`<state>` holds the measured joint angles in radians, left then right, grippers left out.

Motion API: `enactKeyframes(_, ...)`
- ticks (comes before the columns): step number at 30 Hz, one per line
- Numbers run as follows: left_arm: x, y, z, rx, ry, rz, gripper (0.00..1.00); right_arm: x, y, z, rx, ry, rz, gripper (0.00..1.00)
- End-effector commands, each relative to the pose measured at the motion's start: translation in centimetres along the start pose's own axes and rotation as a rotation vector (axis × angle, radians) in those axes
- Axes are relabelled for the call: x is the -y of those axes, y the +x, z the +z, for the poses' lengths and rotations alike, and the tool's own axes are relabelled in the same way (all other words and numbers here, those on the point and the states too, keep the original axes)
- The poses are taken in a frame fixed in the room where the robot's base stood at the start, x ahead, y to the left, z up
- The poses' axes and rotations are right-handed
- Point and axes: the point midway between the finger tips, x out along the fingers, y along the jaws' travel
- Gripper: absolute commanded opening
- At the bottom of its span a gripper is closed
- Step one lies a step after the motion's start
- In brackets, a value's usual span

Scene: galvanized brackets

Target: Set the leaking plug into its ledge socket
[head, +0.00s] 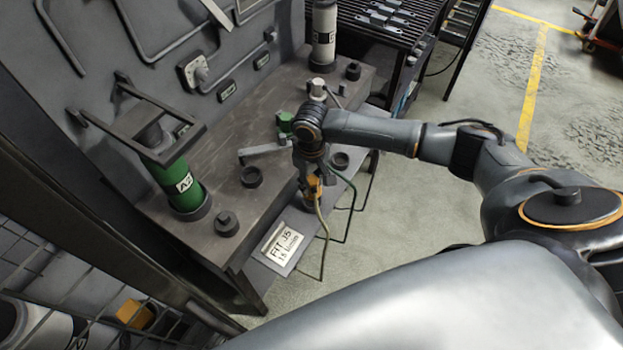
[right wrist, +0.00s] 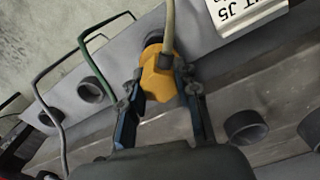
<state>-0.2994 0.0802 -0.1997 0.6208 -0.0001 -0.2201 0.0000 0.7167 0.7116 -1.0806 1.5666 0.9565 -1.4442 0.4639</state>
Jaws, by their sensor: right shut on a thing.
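The orange-yellow plug (head: 314,187) with a tan hose is held at the ledge's front edge. It shows large in the right wrist view (right wrist: 160,78). My right gripper (right wrist: 161,90) is shut on it, with a finger on either side; in the head view the gripper (head: 312,177) points down. My left gripper is not in view.
A white label (head: 283,247) reading FIT J5 is on the front. A green cylinder (head: 180,183) marked A2 stands left under a dark bracket (head: 140,117). A grey cylinder (head: 323,35) stands at the back. Green and grey hoses hang beside the plug. Floor at right is open.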

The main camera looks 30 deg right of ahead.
Motion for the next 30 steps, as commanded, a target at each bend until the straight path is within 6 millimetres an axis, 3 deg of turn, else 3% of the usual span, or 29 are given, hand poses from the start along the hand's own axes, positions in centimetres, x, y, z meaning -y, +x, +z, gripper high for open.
enactKeyframes(11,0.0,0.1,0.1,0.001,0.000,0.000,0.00,0.0,0.2,0.0,-0.001,0.000,0.000,0.00)
enactKeyframes(30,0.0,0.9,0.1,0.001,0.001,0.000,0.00,0.0,2.5,0.0,-0.001,0.001,0.000,0.00)
